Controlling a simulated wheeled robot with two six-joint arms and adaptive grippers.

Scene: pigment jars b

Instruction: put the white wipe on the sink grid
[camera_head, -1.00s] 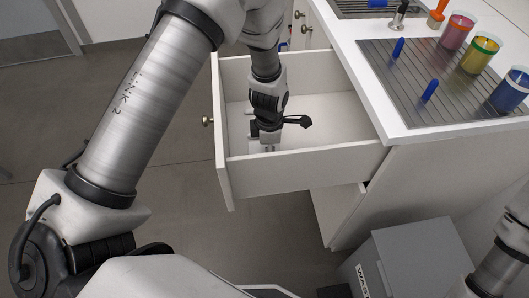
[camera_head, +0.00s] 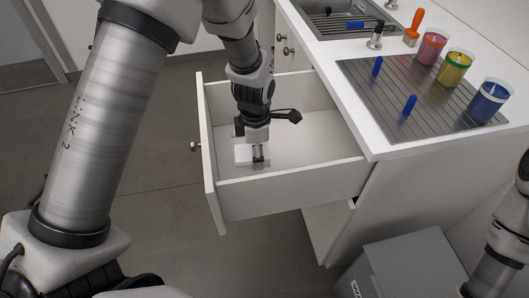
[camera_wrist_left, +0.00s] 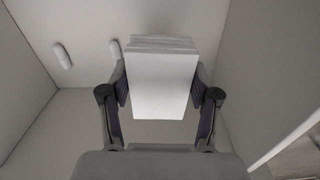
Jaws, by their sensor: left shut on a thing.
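The white wipe (camera_wrist_left: 162,85) is a flat, folded-looking white block between the two fingers of my left gripper (camera_wrist_left: 160,100) in the left wrist view. In the head view the left gripper (camera_head: 258,157) reaches down into the open drawer (camera_head: 272,192), shut on the wipe (camera_head: 243,155), which shows pale beside the fingers. I cannot tell how far the wipe is above the drawer floor. My right gripper is out of view.
A ribbed metal drainboard (camera_head: 385,108) carries two blue upright pieces (camera_head: 409,105) and several coloured jars (camera_head: 455,68). Drawer walls surround the left gripper. A grey bin (camera_head: 415,262) stands below the counter.

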